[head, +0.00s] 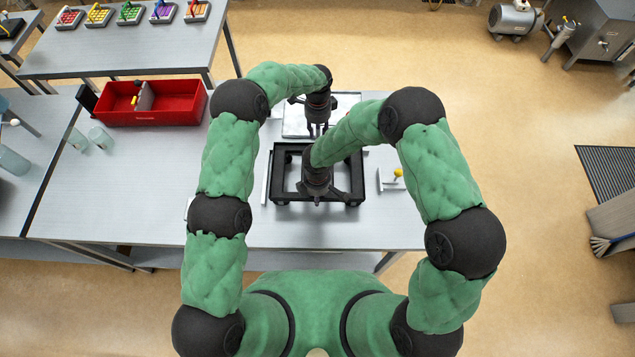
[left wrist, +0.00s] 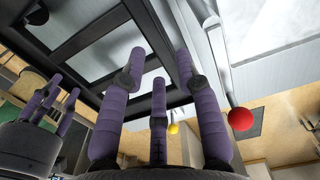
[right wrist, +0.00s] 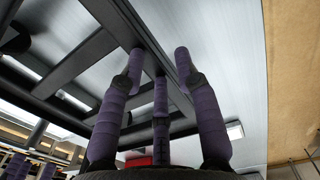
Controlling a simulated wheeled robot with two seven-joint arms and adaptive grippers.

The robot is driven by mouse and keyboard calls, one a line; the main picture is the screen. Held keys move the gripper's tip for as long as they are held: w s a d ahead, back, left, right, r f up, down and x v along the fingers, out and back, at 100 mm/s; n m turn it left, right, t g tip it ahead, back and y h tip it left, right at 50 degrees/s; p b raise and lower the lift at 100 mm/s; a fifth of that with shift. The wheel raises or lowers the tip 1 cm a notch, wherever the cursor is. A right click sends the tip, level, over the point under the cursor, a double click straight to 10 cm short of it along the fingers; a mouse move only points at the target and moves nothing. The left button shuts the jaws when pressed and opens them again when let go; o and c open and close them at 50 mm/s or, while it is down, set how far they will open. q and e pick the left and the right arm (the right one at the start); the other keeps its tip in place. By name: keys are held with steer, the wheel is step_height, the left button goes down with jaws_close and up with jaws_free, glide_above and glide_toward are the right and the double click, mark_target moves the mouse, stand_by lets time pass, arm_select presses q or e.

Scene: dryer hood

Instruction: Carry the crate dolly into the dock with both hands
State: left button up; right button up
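The crate dolly (head: 275,175), a black open frame with crossbars and dark corner pieces, sits on the grey table. My left gripper (head: 317,131) is at its far side, fingers pointing down; its purple fingers (left wrist: 160,65) are spread over a black bar. My right gripper (head: 317,194) is over the near side; its fingers (right wrist: 160,65) are spread over the near bar. Both look open, though fingertip contact is hidden. A pale, light-framed panel (head: 349,102) lies behind the dolly, possibly the dock; my left gripper partly hides it.
A small bracket with a yellow knob (head: 392,178) stands right of the dolly. A red knob (left wrist: 240,120) shows in the left wrist view. A red divided bin (head: 180,102) and clear cups (head: 100,138) stand left.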

arm_select(q)
step_height(320, 180, up, 5)
steer(key=shift+r, duration=0.1)
arm_select(e)
step_height(320, 180, up, 12)
stand_by(0.5)
arm_select(q)
steer(key=shift+s, duration=0.1)
arm_select(e)
steer(key=shift+f, duration=0.1)
stand_by(0.4)
